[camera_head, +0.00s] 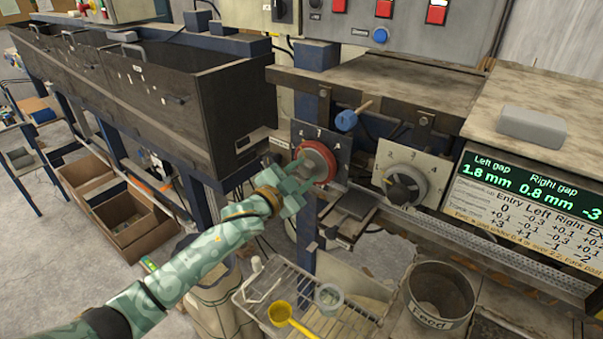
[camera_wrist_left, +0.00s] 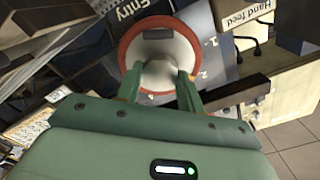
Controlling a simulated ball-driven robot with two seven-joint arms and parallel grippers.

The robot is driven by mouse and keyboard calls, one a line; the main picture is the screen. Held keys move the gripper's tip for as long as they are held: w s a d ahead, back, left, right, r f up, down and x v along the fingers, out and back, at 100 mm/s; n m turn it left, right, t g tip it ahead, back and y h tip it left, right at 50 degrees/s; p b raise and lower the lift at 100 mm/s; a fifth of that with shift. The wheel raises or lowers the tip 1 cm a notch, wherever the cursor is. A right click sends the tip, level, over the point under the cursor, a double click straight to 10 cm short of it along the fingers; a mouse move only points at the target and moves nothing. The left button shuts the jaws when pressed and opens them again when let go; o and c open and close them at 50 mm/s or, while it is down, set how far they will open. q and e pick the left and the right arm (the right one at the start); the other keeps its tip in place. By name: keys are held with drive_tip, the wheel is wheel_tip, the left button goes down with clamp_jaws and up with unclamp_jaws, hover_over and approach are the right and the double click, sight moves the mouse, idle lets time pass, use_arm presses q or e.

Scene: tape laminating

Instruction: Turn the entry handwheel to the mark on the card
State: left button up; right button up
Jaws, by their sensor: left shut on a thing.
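The entry handwheel (camera_head: 318,163) has a red rim and a grey hub and sits on a dark dial plate (camera_head: 309,134) with white figures. My left gripper (camera_head: 302,172) is shut on the handwheel's hub. In the left wrist view, the handwheel (camera_wrist_left: 158,32) fills the space ahead of the fingers (camera_wrist_left: 158,84), and the plate beside it reads "Entry". The card (camera_head: 515,205) stands at the right, with rows of Entry, Left, Right and further values; its right edge is cut off. A green display (camera_head: 530,180) above it reads left gap 1.8 mm and right gap 0.8 mm. My right gripper is not in view.
A blue-ended handle (camera_head: 346,121) juts out above. A dark bin (camera_head: 180,100) is at left.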

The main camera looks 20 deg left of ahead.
use_arm(q)
drive_tip(key=o, duration=1)
drive_tip(key=v, duration=1.6)
drive_tip(key=shift+s+b, duration=0.2)
drive_tip(key=shift+b, duration=0.2)
